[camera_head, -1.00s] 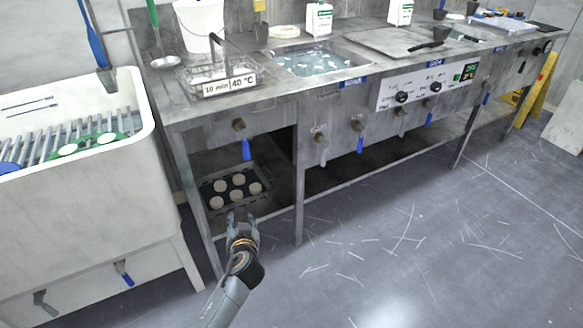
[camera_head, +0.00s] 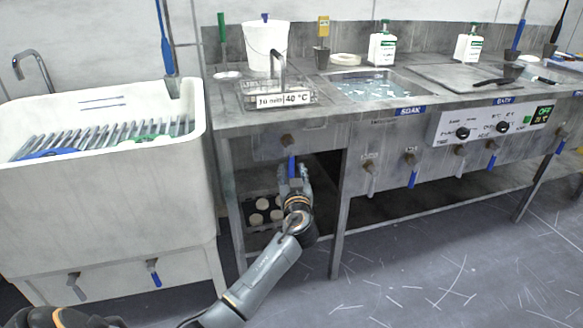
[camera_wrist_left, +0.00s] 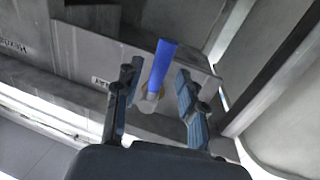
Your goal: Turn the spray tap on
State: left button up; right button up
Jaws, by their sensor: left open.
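A tap with a blue lever handle (camera_head: 291,165) sticks out of the bench front below the small basin marked 40 °C. I cannot read a label naming it the spray tap. The lever hangs down in the head view. My left gripper (camera_head: 294,172) is at this tap, partly covering it. In the left wrist view the blue lever (camera_wrist_left: 161,66) and its grey stem stand between the two fingertips of the open left gripper (camera_wrist_left: 158,82), with gaps on both sides. My right gripper is not in view.
The bench front carries other levers, such as a blue one (camera_head: 413,174) to the right. The bench leg (camera_head: 339,220) stands just right of my arm. A tray of pale discs (camera_head: 262,204) lies on the lower shelf. A white sink (camera_head: 105,215) stands at left.

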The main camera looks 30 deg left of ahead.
aim_at(291, 168)
pick_arm(q)
jog(key=shift+x, duration=1.65)
grip_shut()
